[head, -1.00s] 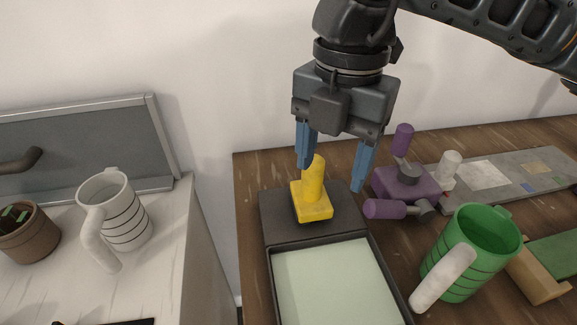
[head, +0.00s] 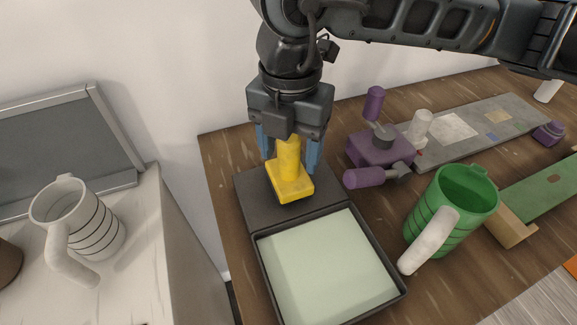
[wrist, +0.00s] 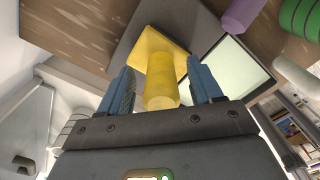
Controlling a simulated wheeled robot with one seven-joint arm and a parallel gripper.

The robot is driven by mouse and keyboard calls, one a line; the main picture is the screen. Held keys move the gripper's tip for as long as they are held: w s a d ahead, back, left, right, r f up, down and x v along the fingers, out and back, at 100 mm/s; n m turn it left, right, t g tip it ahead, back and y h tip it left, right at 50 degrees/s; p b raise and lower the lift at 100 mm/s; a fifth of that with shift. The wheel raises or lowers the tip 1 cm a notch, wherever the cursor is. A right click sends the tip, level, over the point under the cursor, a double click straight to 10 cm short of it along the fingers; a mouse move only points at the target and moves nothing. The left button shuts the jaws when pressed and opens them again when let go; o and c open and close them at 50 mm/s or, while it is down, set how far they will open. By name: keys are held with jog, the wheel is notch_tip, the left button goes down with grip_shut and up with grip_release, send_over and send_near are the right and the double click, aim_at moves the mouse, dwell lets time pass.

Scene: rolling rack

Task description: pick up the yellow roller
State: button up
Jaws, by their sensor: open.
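The yellow roller (head: 290,180) stands upright on the dark flat end of a tray (head: 262,212), its wide block down and its round handle up. My gripper (head: 290,158) is directly above, with one blue finger on each side of the handle. In the wrist view the yellow roller (wrist: 161,72) has its handle between the two fingers of my gripper (wrist: 161,90). Gaps show on both sides, so the jaws are open around it. The top of the handle is hidden by the gripper body in the head view.
A pale green pad (head: 328,268) fills the tray's recessed part. A purple stamp-like tool (head: 380,150) and a green mug (head: 450,210) stand to the right. A white striped mug (head: 85,225) is on the left counter, across a gap. A wall stands behind.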

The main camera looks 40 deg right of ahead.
jog(key=shift+f, duration=0.4)
grip_shut()
dwell(0.4)
